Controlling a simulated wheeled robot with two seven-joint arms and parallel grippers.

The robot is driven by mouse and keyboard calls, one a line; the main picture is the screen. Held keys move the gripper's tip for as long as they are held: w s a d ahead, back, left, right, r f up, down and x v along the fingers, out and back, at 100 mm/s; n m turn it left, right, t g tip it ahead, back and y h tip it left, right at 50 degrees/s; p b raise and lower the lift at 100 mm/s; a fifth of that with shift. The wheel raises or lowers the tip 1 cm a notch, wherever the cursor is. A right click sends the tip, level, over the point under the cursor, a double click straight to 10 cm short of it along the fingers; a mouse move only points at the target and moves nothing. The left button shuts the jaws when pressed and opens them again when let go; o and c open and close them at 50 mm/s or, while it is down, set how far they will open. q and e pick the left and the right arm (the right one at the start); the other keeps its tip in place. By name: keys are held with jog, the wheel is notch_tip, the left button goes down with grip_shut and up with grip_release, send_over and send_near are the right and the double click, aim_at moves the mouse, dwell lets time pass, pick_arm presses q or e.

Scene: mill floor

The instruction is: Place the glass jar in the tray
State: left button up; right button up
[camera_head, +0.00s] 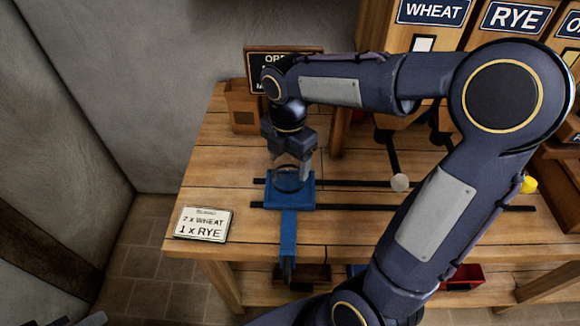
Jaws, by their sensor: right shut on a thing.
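My right gripper (291,165) points down over the left part of the wooden table and is shut on the glass jar (287,180). The jar is clear and partly hidden by the gripper's fingers. It is at the blue tray (302,201), which has a long blue arm reaching toward the table's front edge. From this angle I cannot tell whether the jar's base touches the tray or is just above it. My left gripper is not in view.
Two dark rails (350,183) run along the wooden table (225,170). A white card (203,224) reads 2 x wheat, 1 x rye. A wooden box (242,105) and a dark sign stand behind. Labelled bins (433,40) are at the back right. A red bin (465,277) sits below.

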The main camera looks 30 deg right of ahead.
jog(key=shift+w+d+f, duration=0.35)
jog(key=shift+w+f, duration=0.05)
jog(key=shift+f, duration=0.25)
jog(key=shift+w+d+f, duration=0.15)
jog(key=shift+f, duration=0.85)
jog(key=shift+w+d+f, duration=0.1)
jog(key=shift+w+f, duration=0.05)
jog(key=shift+f, duration=0.8)
jog(key=shift+f, duration=0.1)
jog(key=o, duration=1.1)
jog(key=shift+o, duration=0.2)
notch_tip(320, 180, up, 12)
jog(key=shift+s+a, duration=0.1)
